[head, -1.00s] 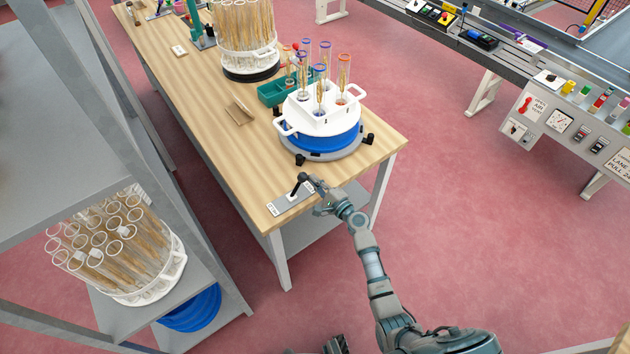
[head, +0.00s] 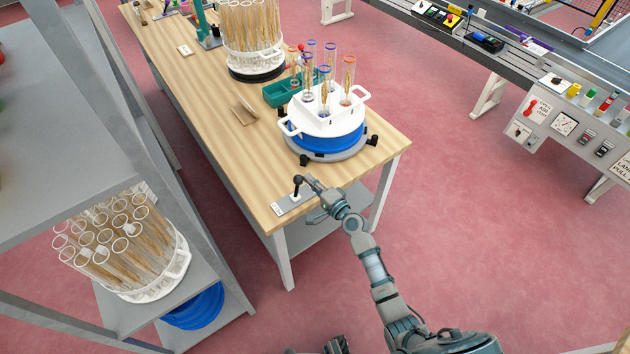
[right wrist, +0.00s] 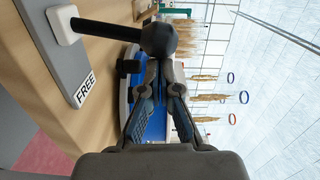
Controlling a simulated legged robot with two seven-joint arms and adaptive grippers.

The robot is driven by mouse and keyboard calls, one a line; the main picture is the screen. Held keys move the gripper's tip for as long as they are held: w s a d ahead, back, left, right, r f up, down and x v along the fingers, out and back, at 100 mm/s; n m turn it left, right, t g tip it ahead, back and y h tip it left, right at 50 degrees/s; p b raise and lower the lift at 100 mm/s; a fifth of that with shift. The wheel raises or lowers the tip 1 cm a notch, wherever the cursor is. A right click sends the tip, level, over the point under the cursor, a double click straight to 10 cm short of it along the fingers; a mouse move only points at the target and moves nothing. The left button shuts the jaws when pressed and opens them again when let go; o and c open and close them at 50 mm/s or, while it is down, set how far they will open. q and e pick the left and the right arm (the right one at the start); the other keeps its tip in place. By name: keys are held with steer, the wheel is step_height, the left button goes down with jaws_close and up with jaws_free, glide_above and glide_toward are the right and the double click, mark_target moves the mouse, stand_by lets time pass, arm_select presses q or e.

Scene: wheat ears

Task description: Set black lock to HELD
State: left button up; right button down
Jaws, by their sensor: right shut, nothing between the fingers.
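The black lock is a black lever with a round knob (head: 298,179) on a grey plate (head: 292,203) at the near end of the wooden table. The lever stands roughly upright from the plate. In the right wrist view the knob (right wrist: 158,40) is large, and the plate carries a label (right wrist: 86,89) reading FREE. No HELD label can be read. My right gripper (head: 306,183) is shut and empty, with its fingertips (right wrist: 161,66) right at the knob; whether they touch cannot be told.
A white and blue tube carrier (head: 325,132) stands on the table beyond the lever, with a teal bin (head: 283,94) behind it. A grey shelf (head: 130,305) with wheat tubes is at the left. A control bench (head: 560,110) is far right.

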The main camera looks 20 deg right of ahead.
mark_target(298, 181)
steer(key=a+n, duration=0.1)
steer(key=a+n+p, duration=0.1)
steer(key=s+a+r+n, duration=0.1)
steer(key=shift+a+r+n, duration=0.1)
steer(key=shift+a+n, duration=0.1)
steer(key=shift+n, duration=0.1)
arm_select(q)
steer(key=s+a+f+p, duration=0.2)
steer(key=s+f, duration=0.3)
steer(key=s, duration=0.4)
steer(key=shift+s+a+f+g+p, duration=0.15)
steer(key=shift+f+g+p, duration=0.2)
steer(key=shift+p, duration=0.1)
arm_select(e)
steer(key=shift+s+a+f+n, duration=0.1)
steer(key=shift+s+a+n, duration=0.15)
steer(key=shift+a+n, duration=0.4)
steer(key=shift+s+a+f+n, duration=0.1)
steer(key=shift+s+a+n, duration=0.2)
steer(key=shift+a+n, duration=0.4)
steer(key=shift+s+a+f+n, duration=0.1)
steer(key=shift+s+a+n, duration=0.15)
steer(key=shift+a+n, duration=0.4)
steer(key=shift+f, duration=0.15)
